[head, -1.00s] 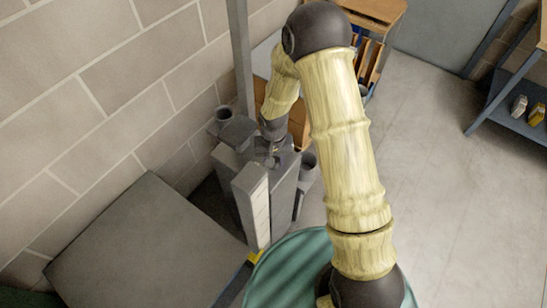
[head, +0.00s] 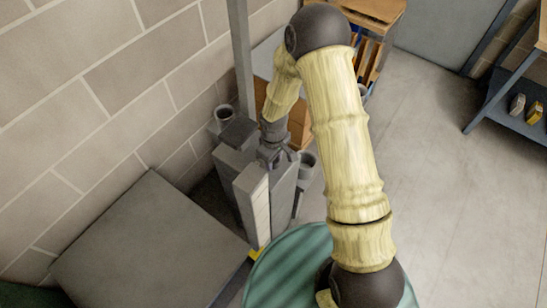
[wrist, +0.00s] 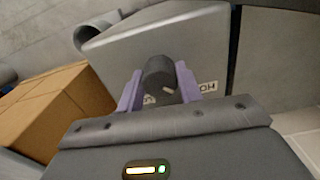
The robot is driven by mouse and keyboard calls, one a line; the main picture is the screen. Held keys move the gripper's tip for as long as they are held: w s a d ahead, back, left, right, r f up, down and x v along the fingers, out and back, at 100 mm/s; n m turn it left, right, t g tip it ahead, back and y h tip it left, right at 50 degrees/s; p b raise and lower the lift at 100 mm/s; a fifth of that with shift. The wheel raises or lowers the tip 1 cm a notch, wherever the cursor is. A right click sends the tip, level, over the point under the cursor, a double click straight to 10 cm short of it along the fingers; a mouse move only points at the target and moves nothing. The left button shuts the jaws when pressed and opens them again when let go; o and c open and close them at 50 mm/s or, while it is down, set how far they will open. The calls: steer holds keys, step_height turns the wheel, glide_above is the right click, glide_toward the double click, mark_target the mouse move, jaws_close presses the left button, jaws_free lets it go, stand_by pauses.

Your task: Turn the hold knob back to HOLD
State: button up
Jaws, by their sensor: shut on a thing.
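The hold knob (wrist: 160,72) is a dark round knob on a grey sloped panel (wrist: 205,45) in the wrist view. A small pale mark shows on its near side. A white label (wrist: 208,87) beside it on the right reads partly as HOLD, upside down; a second label, mostly hidden, sits below the knob. My gripper (wrist: 160,85) has its two purple fingers on either side of the knob and is shut on it. In the head view my gripper (head: 273,154) is at the top of the grey unit (head: 284,188); the knob is hidden there.
A cardboard box (wrist: 50,105) stands close on the left in the wrist view. Open floor (head: 440,200) lies right.

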steer(key=shift+n, duration=0.3)
steer(key=o, duration=1)
step_height(320, 180, up, 18)
steer(key=p, duration=0.1)
steer(key=shift+f, duration=0.25)
